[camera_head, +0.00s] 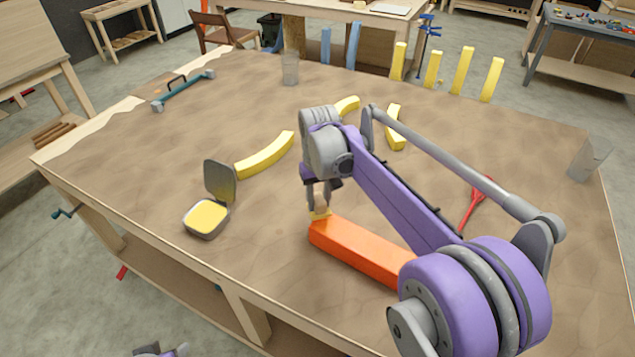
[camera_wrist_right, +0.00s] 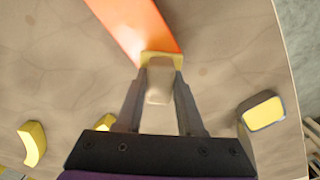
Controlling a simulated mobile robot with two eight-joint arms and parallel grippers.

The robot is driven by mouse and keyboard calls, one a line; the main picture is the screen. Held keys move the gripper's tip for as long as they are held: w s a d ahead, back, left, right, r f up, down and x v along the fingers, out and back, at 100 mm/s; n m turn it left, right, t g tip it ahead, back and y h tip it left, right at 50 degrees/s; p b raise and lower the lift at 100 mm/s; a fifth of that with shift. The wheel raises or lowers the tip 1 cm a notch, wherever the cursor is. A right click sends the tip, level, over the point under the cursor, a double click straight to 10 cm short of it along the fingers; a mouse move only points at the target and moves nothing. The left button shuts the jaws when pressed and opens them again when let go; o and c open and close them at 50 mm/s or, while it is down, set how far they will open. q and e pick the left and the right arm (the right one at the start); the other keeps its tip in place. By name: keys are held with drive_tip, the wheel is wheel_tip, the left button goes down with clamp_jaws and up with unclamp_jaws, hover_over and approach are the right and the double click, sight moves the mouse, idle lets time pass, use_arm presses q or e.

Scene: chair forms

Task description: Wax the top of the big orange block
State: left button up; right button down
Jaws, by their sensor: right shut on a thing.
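The big orange block (camera_head: 358,252) lies on the workbench, its left end under my right gripper (camera_head: 319,200). It also shows at the top of the right wrist view (camera_wrist_right: 140,28). My right gripper is shut on a beige-handled applicator with a yellow pad (camera_head: 320,213), seen between the fingers in the wrist view (camera_wrist_right: 159,80). The pad is at the block's left end; I cannot tell whether it touches the top. An open grey tin of yellow wax (camera_head: 208,217) stands to the left, lid raised. My left gripper's fingers are out of view.
Curved yellow pieces (camera_head: 265,156) and a short yellow piece (camera_head: 395,128) lie behind. A red tool (camera_head: 474,202) lies to the right. Clear cups (camera_head: 290,68) stand near the far and right edges. A blue-grey clamp (camera_head: 184,91) lies far left. Bench between tin and block is clear.

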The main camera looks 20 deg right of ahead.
drive_tip(key=shift+r, duration=0.65)
wheel_tip(320, 180, up, 2)
drive_tip(key=shift+w+r+p, duration=0.1)
drive_tip(key=shift+p, duration=0.5)
drive_tip(key=shift+r, duration=0.8)
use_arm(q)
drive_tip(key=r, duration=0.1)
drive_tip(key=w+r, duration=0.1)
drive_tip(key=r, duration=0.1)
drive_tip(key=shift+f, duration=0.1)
